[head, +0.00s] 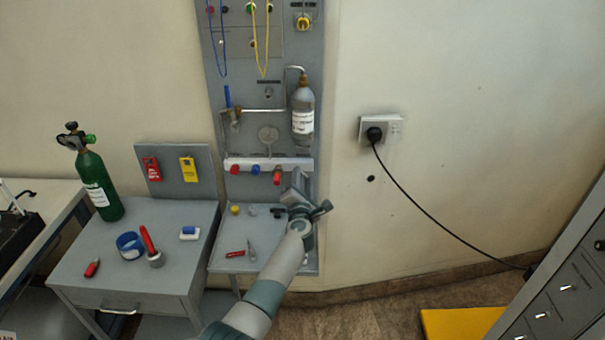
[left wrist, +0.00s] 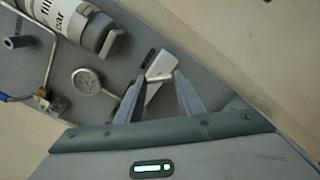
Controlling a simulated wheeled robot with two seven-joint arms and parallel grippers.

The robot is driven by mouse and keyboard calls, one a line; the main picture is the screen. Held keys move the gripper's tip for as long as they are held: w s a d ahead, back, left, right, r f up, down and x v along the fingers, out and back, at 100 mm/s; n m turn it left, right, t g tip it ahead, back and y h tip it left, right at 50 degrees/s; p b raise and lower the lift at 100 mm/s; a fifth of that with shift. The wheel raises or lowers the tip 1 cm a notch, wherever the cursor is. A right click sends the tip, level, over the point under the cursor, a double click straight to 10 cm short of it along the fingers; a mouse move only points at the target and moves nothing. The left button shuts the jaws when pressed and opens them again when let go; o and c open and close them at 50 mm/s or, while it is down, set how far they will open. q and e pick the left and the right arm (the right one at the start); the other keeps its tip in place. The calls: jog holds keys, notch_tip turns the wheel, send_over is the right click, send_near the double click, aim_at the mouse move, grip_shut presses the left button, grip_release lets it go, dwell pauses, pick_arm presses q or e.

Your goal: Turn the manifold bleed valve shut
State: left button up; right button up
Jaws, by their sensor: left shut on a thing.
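The white manifold (head: 240,163) runs across the lower part of the grey wall panel, with red and blue knobs on its front. My left gripper (head: 298,178) is at the manifold's right end. In the head view the gripper hides this valve. How far it is turned cannot be told. My right gripper is not in view.
A grey cylinder (head: 303,112) hangs above the manifold, with a round gauge (head: 268,134) to its left. A small shelf (head: 232,264) with loose parts lies below. A table with a green bottle (head: 97,186) stands left. A socket (head: 381,130) is right.

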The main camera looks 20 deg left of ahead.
pick_arm(q)
jog(key=m+p, duration=0.2)
jog(key=m, duration=0.2)
jog(key=shift+m+p, duration=0.3)
jog(key=shift+f+m+p, duration=0.1)
jog(key=shift+m+p, duration=0.7)
jog(key=shift+m, duration=1.2)
jog(key=o, duration=1.1)
jog(key=shift+c, duration=0.2)
